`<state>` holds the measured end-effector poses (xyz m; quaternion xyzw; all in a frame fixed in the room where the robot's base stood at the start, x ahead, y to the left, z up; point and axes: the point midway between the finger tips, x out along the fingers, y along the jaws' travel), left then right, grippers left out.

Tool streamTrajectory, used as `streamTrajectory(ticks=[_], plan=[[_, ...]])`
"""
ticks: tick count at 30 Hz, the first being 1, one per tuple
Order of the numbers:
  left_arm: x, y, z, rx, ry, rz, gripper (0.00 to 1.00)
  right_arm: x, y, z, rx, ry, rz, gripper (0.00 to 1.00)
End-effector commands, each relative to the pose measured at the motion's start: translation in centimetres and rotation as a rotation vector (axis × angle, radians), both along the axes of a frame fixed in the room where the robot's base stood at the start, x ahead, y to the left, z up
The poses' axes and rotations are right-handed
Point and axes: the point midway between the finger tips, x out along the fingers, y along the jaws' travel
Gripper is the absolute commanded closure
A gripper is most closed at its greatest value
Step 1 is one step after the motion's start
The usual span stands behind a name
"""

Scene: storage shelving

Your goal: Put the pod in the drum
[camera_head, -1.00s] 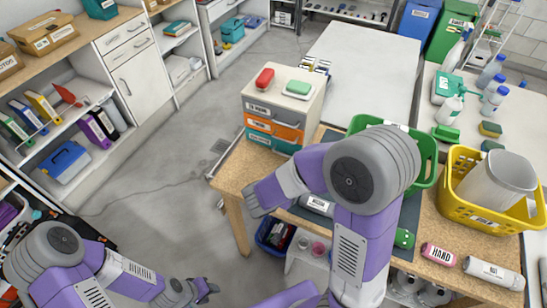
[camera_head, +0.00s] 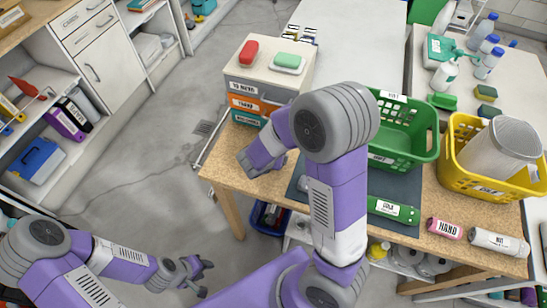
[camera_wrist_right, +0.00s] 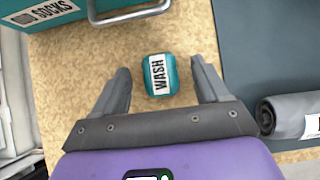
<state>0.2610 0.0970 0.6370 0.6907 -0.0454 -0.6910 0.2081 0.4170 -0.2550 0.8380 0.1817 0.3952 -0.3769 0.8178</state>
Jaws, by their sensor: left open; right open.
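A small teal pouch labelled WASH (camera_wrist_right: 160,75), which looks like the pod, lies on the cork-coloured worktop in the right wrist view. My right gripper (camera_wrist_right: 160,64) is open, with one finger on each side of the pouch and gaps to both. In the head view this pouch is hidden by my right arm. My left gripper (camera_head: 207,278) is open and empty, low over the floor to the left of the worktop. I cannot tell for sure which thing is the drum; a pale cylindrical container (camera_head: 497,150) stands in a yellow basket (camera_head: 480,180).
A drawer unit (camera_head: 262,78) stands behind the right gripper, with a handle close by. A green basket (camera_head: 405,140), a green roll (camera_head: 394,211), a pink HAND item (camera_head: 444,228) and a white roll (camera_head: 498,241) are to the right. A grey roll (camera_wrist_right: 292,115) lies beside the pouch.

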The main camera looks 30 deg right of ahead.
Motion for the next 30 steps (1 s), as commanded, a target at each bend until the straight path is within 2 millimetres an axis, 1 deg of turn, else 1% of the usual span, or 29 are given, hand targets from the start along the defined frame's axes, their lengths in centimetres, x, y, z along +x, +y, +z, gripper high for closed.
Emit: streamTrajectory(ticks=[3, 4, 15, 16, 17, 23, 26, 29, 30], plan=[[0.0, 0.0, 0.1, 0.0, 0.0, 0.0, 0.6, 0.0, 0.0, 0.1, 0.0, 0.0, -0.001, 0.26], [0.0, 0.0, 0.1, 0.0, 0.0, 0.0, 0.6, 0.0, 0.0, 0.1, 0.0, 0.0, -0.001, 0.27], [0.0, 0.0, 0.1, 0.0, 0.0, 0.0, 0.6, 0.0, 0.0, 0.1, 0.0, 0.0, -0.001, 0.84], [0.0, 0.0, 0.1, 0.0, 0.0, 0.0, 0.6, 0.0, 0.0, 0.1, 0.0, 0.0, -0.001, 0.85], [0.0, 0.0, 0.1, 0.0, 0.0, 0.0, 0.6, 0.0, 0.0, 0.1, 0.0, 0.0, -0.001, 0.9], [0.0, 0.0, 0.2, 0.0, 0.0, 0.0, 0.6, 0.0, 0.0, 0.4, 0.001, -0.002, -0.001, 0.9], [0.0, 0.0, 0.9, 0.0, 0.0, 0.0, 0.6, 0.0, 0.0, 1.6, 0.002, -0.004, -0.002, 0.9], [0.0, 0.0, 2.0, 0.0, 0.0, 0.0, 0.6, 0.0, 0.0, 3.6, 0.002, -0.005, -0.002, 0.9], [0.0, 0.0, 2.5, 0.0, 0.0, 0.0, 0.6, 0.1, 0.0, 4.5, 0.001, -0.006, -0.002, 0.9]])
